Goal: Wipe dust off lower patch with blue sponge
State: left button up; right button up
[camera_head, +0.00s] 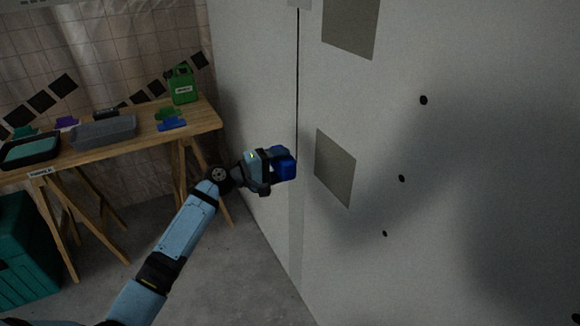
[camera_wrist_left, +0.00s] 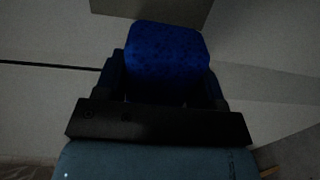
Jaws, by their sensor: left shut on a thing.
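My left gripper (camera_head: 270,172) is shut on the blue sponge (camera_head: 285,165) and holds it up near the white wall panel. The sponge also shows between the fingers in the left wrist view (camera_wrist_left: 168,60). The lower patch (camera_head: 335,168) is a grey-brown square on the panel, just right of the sponge in the head view. A gap seems to lie between sponge and patch. A grey-brown patch edge (camera_wrist_left: 150,8) shows beyond the sponge at the top of the wrist view. An upper patch (camera_head: 350,26) is higher on the panel. My right gripper is not in view.
A wooden trestle table (camera_head: 205,118) at the left holds a green jug (camera_head: 182,86), a grey tray (camera_head: 103,131), a dark tray (camera_head: 30,150) and small coloured items. A teal box (camera_head: 25,250) stands on the floor. The panel has several dark holes and a vertical seam.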

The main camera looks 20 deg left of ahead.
aim_at(312, 153)
pick_arm(q)
jog(key=shift+w+a+f+t+y, duration=0.2)
jog(key=shift+a+f+t+y, duration=0.1)
jog(key=shift+a+t, duration=0.25)
jog(key=x, duration=0.5)
jog(key=shift+w+d+r, duration=0.1)
jog(key=shift+d, duration=0.1)
jog(key=shift+o, duration=1.4)
jog(key=shift+w+d, duration=0.2)
jog(key=shift+w, duration=0.05)
jog(key=c, duration=0.4)
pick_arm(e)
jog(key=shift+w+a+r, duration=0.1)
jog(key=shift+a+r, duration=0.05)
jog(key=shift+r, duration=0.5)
pick_arm(q)
jog(key=shift+w+d+b, duration=0.1)
jog(key=shift+b, duration=0.2)
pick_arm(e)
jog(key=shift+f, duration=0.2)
pick_arm(q)
jog(key=shift+w+d, duration=0.4)
jog(key=shift+w, duration=0.1)
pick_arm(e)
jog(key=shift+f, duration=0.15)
